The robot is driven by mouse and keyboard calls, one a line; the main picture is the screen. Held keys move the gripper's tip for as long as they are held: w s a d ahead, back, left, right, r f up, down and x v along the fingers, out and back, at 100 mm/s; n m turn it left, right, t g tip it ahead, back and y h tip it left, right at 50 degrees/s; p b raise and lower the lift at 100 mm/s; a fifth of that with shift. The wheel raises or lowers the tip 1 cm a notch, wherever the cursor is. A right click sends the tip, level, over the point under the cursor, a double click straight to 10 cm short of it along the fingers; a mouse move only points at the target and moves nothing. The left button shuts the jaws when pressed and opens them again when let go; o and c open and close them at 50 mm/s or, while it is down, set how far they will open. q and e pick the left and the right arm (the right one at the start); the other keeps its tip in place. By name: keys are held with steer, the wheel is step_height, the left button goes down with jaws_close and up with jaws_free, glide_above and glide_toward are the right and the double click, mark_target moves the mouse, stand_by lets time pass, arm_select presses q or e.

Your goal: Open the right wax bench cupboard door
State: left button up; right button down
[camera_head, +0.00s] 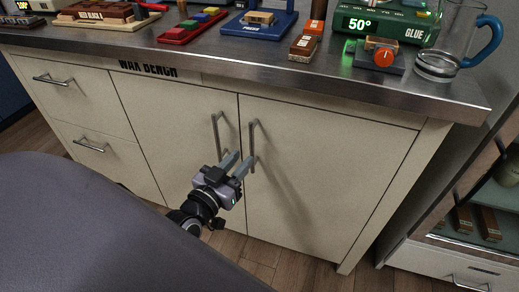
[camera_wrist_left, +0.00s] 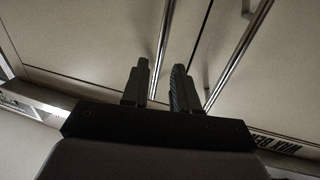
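The right wax bench cupboard door (camera_head: 320,170) is a beige panel, closed flush with the front. Its upright metal bar handle (camera_head: 252,138) is near the door's left edge. My left gripper (camera_head: 241,160) is at the lower part of this handle, fingers pointing up at the doors. In the left wrist view, which is upside down, the gripper (camera_wrist_left: 160,85) is open. The right door handle (camera_wrist_left: 163,45) runs through the gap between its fingers, with space showing on both sides; its depth between them cannot be told. My right gripper is out of view.
The left door (camera_head: 185,130) is closed; its handle (camera_head: 217,135) is close beside my gripper. Drawers (camera_head: 75,100) are at the left. The metal worktop (camera_head: 230,75) overhangs the doors and carries a glue heater (camera_head: 385,25) and a glass jug (camera_head: 440,45). A shelf unit (camera_head: 470,225) is at the right.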

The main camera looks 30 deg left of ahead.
mark_target(251, 149)
arm_select(q)
steer(key=shift+w+a+b, duration=0.1)
steer(key=shift+w+b, duration=0.45)
steer(key=shift+w, duration=2.4)
jaws_close()
